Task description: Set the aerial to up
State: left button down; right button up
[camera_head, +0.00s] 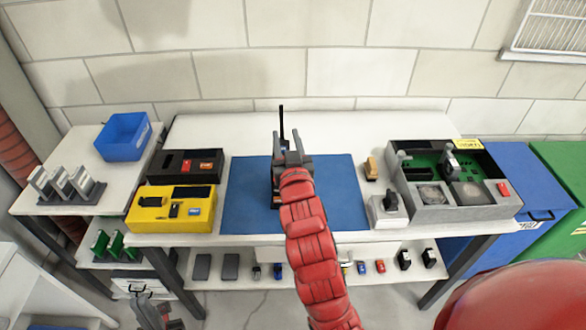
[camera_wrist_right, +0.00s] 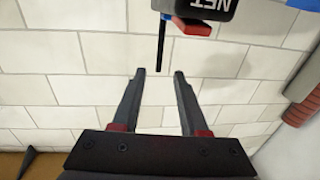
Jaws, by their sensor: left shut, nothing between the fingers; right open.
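The aerial (camera_head: 281,121) is a thin black rod that stands up behind my right gripper in the head view. In the right wrist view the aerial (camera_wrist_right: 161,42) hangs down from the top of the picture, its end near the gap between the fingertips. It joins a dark device (camera_wrist_right: 222,8) marked "NET", with blue and red parts, partly cut off by the frame. My right gripper (camera_head: 288,142) is open and empty over the blue mat (camera_head: 338,190) and hides most of the device. It also shows in the wrist view (camera_wrist_right: 160,72). My left gripper (camera_head: 140,291) is shut and low at the bottom left.
A yellow case (camera_head: 143,212) and a black case (camera_head: 168,163) stand left of the mat. A blue bin (camera_head: 124,140) is on the left table. Blue mat on both sides of my arm is clear.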

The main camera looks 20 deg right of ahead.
jog(key=s+a+p, duration=0.1)
jog(key=s+p, duration=0.9)
jog(key=shift+s+a, duration=0.35)
jog(key=shift+a, duration=0.1)
